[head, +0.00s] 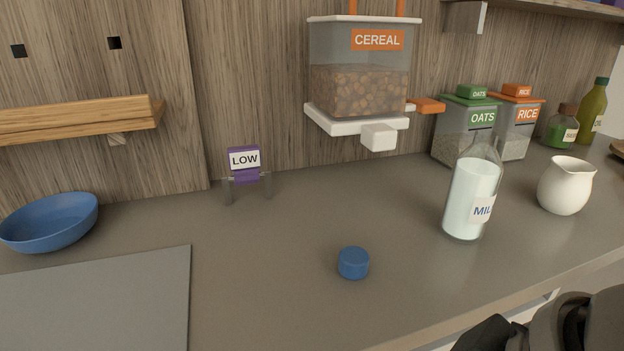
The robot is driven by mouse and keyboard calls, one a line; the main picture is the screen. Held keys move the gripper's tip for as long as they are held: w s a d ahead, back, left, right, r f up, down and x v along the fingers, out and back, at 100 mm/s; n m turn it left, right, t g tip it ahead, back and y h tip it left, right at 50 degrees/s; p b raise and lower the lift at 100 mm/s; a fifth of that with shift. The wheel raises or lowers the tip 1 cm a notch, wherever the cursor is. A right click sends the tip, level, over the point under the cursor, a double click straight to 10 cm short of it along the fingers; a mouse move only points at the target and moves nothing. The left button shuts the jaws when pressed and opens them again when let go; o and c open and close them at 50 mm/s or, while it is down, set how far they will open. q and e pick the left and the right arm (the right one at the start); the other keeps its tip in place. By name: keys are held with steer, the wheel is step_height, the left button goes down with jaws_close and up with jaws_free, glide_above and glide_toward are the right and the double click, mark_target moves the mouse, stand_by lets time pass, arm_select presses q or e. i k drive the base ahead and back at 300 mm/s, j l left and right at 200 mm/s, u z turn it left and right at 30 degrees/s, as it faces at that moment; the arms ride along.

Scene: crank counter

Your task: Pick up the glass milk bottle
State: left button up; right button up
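The glass milk bottle (472,195) stands upright on the counter, right of centre in the head view. It is clear glass filled with white milk, with a white label reading "MIL" turned partly to the right. Its neck is open and shows no cap. A blue round cap (354,263) lies on the counter to the left of the bottle and nearer to me. Dark parts of my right arm and gripper (545,328) show at the bottom right corner, below the counter's front edge and apart from the bottle. Its fingertips cannot be made out. My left gripper is not in view.
A white jug (565,186) stands right of the bottle. Oats (464,133) and rice (516,128) containers stand behind it. The cereal dispenser (360,80) hangs on the wall. A blue bowl (48,222) and grey mat (100,300) lie left. The counter around the cap is clear.

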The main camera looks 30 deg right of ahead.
mark_target(477, 172)
steer(key=z, duration=1.7)
